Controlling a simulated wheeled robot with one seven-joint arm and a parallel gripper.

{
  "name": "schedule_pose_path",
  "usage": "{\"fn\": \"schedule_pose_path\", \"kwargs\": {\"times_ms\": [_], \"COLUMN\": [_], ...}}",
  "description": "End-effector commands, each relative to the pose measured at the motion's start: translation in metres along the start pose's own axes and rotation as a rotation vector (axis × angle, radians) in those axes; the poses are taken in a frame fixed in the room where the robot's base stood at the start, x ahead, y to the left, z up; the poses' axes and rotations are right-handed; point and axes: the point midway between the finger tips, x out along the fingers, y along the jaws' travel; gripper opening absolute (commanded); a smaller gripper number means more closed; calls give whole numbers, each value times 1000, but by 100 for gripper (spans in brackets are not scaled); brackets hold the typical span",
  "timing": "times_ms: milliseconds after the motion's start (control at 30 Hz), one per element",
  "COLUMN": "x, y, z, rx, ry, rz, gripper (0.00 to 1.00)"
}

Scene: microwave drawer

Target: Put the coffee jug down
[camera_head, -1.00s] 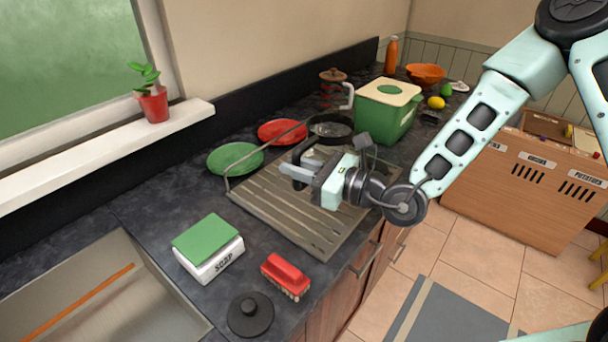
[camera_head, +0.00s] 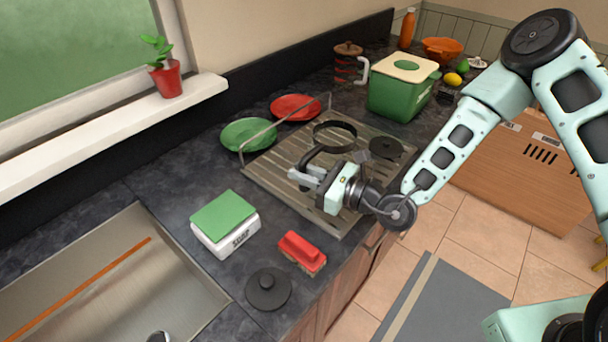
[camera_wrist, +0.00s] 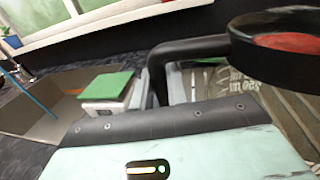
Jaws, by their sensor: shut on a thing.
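The coffee jug (camera_head: 335,137) shows as a clear body with a black rim and a black handle, over the ribbed drying rack (camera_head: 262,178). In the wrist view, its black rim (camera_wrist: 268,52) is at the upper right, and the handle curves left from it. My gripper (camera_head: 306,177) is shut on the handle at the jug's near side. The jug looks upright. Its base is hard to make out through the clear body, so I cannot tell whether it touches the rack.
A black disc (camera_head: 386,147) lies on the rack, right of the jug. Green (camera_head: 249,134) and red (camera_head: 296,107) plates are behind. A green bin (camera_head: 400,95) stands beyond. The soap box (camera_head: 225,224), red brush (camera_head: 302,252) and black lid (camera_head: 268,289) are nearer, beside the sink (camera_head: 110,285).

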Motion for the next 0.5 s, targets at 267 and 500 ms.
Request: {"fn": "schedule_pose_path", "kwargs": {"times_ms": [267, 500], "x": [0, 0], "y": [0, 0], "z": [-14, -17], "rx": [-4, -3], "ry": [-3, -2], "rz": [0, 0], "gripper": [0, 0]}}
